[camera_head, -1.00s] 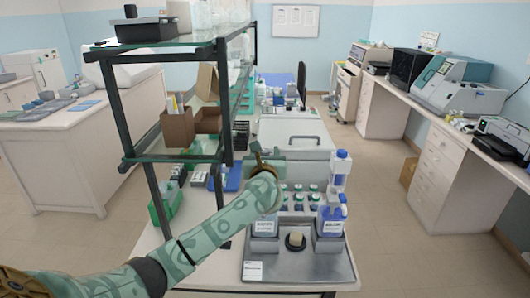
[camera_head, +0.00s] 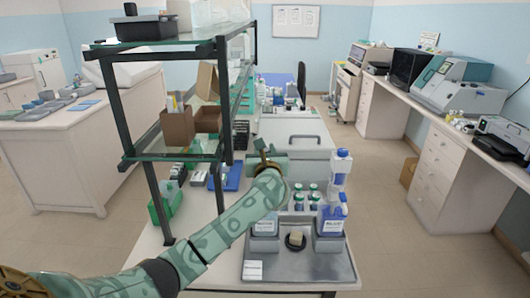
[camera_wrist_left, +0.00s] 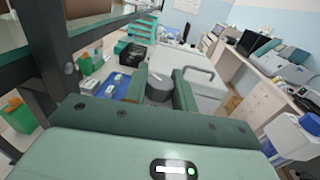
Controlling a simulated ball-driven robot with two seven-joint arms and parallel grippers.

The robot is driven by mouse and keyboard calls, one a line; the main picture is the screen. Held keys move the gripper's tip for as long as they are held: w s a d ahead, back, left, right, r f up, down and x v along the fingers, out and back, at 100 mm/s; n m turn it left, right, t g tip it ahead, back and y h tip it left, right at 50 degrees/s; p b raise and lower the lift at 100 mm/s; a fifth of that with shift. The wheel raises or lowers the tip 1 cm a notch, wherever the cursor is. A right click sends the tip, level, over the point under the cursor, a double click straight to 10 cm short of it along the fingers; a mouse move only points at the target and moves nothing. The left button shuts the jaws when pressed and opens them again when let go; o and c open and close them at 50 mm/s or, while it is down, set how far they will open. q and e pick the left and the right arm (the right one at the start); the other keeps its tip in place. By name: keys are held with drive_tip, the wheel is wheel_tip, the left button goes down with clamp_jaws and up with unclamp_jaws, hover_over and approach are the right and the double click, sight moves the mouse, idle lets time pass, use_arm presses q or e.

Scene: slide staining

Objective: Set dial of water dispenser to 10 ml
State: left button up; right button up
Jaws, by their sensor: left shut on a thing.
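My left gripper (camera_wrist_left: 160,92) is shut on a grey round dial (camera_wrist_left: 159,84), which sits between its two green fingers in the left wrist view. In the head view, my left wrist and gripper (camera_head: 288,164) are above the left bottle (camera_head: 266,226) on the grey tray (camera_head: 300,262). They hide the top of that bottle's dispenser, and the dial's setting cannot be read. A second bottle (camera_head: 330,220) with a white and blue dispenser head (camera_head: 341,168) stands to the right on the tray. My right gripper is not in view.
A round black holder (camera_head: 295,241) sits between the bottles. Several small dark-capped bottles (camera_head: 314,196) stand behind. A glass shelf with a dark frame (camera_head: 115,100) rises close on the left.

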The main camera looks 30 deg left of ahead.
use_arm(q)
drive_tip(key=shift+d+f+n+g+y+b, duration=0.1)
drive_tip(key=shift+f+n+g+y+b, duration=0.15)
drive_tip(key=shift+n+g+y+b, duration=0.4)
drive_tip(key=n+g+y+b, duration=0.2)
drive_tip(key=g+b, duration=0.1)
drive_tip(key=n+g+y+b, duration=0.3)
drive_tip(key=g+b, duration=0.1)
drive_tip(key=shift+w+f+n, duration=0.1)
drive_tip(key=shift+f+n, duration=0.05)
drive_tip(key=shift+n, duration=0.1)
drive_tip(key=shift+n+g+y+b, duration=0.25)
drive_tip(key=shift+n+g+b, duration=0.15)
drive_tip(key=shift+g+b, duration=0.4)
drive_tip(key=shift+r+n+g+b, duration=0.3)
drive_tip(key=shift+r+g+b, duration=0.05)
drive_tip(key=shift+b, duration=0.2)
drive_tip(key=o, duration=1)
drive_tip(key=b+v, duration=0.1)
drive_tip(key=v, duration=1.5)
